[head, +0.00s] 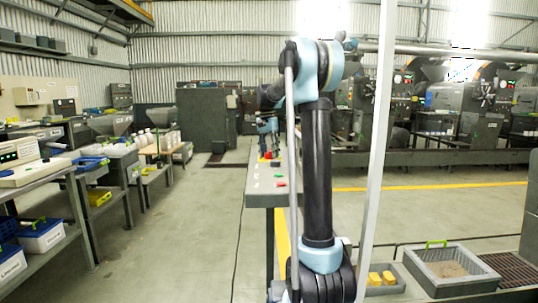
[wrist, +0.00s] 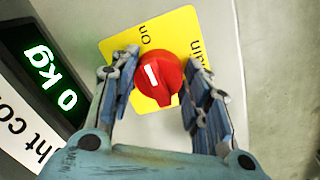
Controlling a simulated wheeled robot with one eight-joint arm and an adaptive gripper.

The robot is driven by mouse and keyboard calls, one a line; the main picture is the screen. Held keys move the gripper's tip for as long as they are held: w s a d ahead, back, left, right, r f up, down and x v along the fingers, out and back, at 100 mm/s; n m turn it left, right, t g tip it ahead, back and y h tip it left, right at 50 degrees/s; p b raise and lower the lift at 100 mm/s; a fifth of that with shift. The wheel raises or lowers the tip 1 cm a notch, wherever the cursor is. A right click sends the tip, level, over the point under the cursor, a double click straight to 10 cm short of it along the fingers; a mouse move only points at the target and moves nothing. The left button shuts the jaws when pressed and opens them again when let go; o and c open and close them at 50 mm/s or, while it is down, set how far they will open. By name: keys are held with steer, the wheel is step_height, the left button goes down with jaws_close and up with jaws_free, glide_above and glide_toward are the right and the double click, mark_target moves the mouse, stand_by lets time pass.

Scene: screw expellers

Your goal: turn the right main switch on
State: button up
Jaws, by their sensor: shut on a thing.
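The main switch (wrist: 160,78) is a round red knob with a white mark. It sits on a yellow plate (wrist: 178,30) with the word "On" and a partly hidden second word. My gripper (wrist: 163,72) has one finger on each side of the knob and is shut on it. The fingers hide parts of the plate. In the head view, my gripper (head: 268,127) is over the far end of a grey console (head: 262,200), where a small red spot shows below it. The head view is too small to show the knob's angle.
A display reading "0 kg" (wrist: 50,78) lies left of the knob in the wrist view. Benches with bins (head: 40,232) line the left, and large machines (head: 455,105) stand at the back right. The floor left of the console is clear.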

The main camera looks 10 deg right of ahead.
mark_target(267, 153)
steer(key=o, duration=1.1)
steer(key=shift+r, duration=0.1)
steer(key=r, duration=1.1)
steer(key=shift+w+a+r, duration=0.35)
steer(key=shift+w+a, duration=0.05)
steer(key=shift+s, duration=0.1)
